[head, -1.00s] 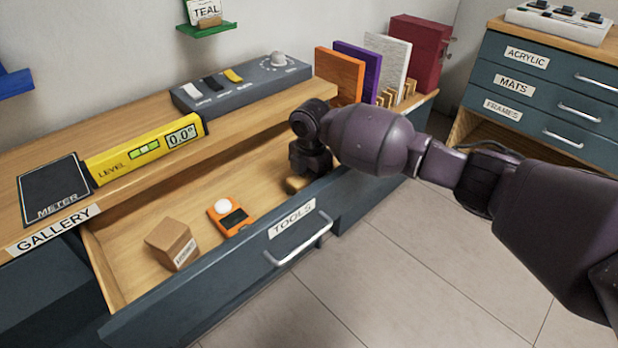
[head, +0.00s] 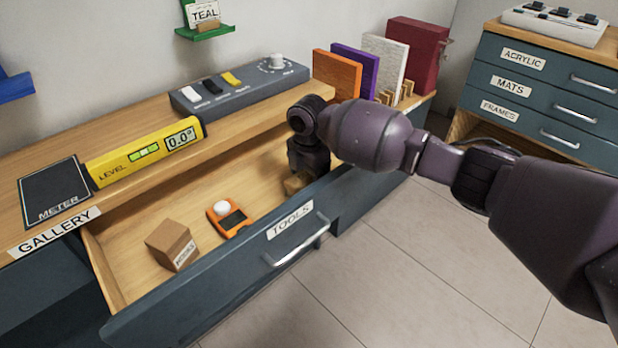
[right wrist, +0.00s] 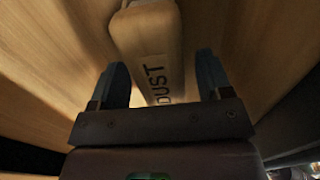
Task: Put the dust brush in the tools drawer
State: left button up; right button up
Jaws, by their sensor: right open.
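The tools drawer (head: 113,265) stands open, with its TOOLS label on the dark blue front. My right gripper (head: 305,176) reaches down into the right end of the drawer. In the head view the dust brush (head: 294,185) shows only as a small wooden piece beside the gripper, the rest hidden behind it. In the right wrist view the brush's wooden body (right wrist: 148,45), marked DUST, lies between the two open fingers (right wrist: 160,85). I cannot tell whether it rests fully on the drawer floor. My left gripper is not in view.
On the bench top are a yellow level (head: 145,152), a black meter pad (head: 55,192) and a grey switch panel (head: 240,87). Colored panels (head: 338,75) stand at the back right.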

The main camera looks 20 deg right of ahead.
notch_tip(320, 180, up, 10)
jog(key=shift+f+p, duration=0.1)
jog(key=shift+p, duration=1.15)
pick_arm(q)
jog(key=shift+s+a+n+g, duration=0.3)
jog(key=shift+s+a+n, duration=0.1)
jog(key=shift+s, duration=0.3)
pick_arm(e)
jog(key=shift+r, duration=0.45)
